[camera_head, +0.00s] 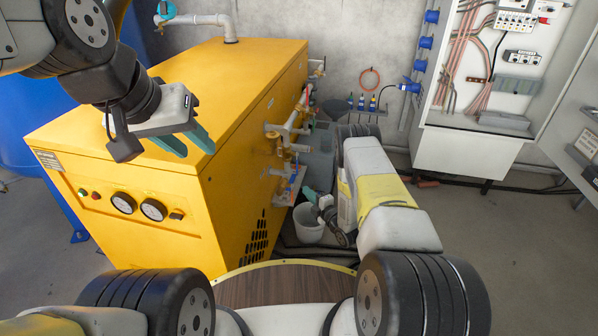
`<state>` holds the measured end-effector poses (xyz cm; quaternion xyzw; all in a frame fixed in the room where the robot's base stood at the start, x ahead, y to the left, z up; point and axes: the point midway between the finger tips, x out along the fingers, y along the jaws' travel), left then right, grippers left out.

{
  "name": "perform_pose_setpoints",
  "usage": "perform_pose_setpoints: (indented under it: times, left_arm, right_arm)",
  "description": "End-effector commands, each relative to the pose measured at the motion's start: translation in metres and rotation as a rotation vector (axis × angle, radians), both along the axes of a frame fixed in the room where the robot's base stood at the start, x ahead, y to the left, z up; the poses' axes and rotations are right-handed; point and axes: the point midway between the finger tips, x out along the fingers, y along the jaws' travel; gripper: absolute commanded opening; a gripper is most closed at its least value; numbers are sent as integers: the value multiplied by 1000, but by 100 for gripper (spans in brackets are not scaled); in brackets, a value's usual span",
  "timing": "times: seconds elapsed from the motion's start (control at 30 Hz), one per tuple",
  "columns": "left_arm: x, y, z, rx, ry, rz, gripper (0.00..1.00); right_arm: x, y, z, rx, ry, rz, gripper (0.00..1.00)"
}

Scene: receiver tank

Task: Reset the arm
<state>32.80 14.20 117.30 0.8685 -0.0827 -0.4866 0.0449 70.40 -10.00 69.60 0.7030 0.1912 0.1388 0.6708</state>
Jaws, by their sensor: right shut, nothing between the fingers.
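My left gripper (188,144) hangs at the upper left, in front of and above the yellow receiver unit (225,90). Its two teal fingers are apart with nothing between them. My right arm reaches forward from the lower right, then bends down beside the unit. My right gripper (318,205) is small and partly hidden at the end of that arm, near the white bucket (308,224). It is shut and empty; I cannot tell whether it touches anything.
Valves and pipes (288,135) stick out from the unit's right side, close to my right arm. A blue tank (35,125) stands at the left. An open electrical cabinet (465,150) hangs on the right wall. The floor at the right (520,250) is clear.

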Motion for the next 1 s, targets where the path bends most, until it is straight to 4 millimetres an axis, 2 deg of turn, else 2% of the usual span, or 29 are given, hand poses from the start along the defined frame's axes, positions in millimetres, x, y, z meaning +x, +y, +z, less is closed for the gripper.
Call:
perform_pose_setpoints:
  times: [0.1, 0.27, 0.37, 0.47, 0.6, 0.73, 0.87, 1.0]
  left_arm:
    - [0, 0, 0, 0, 0, 0, 36]
    - [0, 0, 0, 0, 0, 0, 36]
    - [0, 0, 0, 0, 0, 0, 36]
    - [0, 0, 0, 0, 0, 0, 36]
    - [0, 0, 0, 0, 0, 0, 36]
    - [0, 0, 0, 0, 0, 0, 36]
    - [0, 0, 0, 0, 0, 0, 36]
    - [0, 0, 0, 0, 0, 0, 36]
  right_arm:
    - [-11, -6, 0, -1, 0, -1, 0]
    - [-16, -9, 0, -1, -1, -1, 0]
    - [-10, -11, 8, 2, 8, -9, 0]
    - [10, -18, 31, 13, 42, -38, 0]
    - [47, -34, 87, 56, 136, -119, 0]
    - [69, -51, 146, 127, 240, -215, 0]
    - [75, -66, 206, 215, 341, -309, 0]
    - [65, -77, 269, 329, 447, -409, 0]
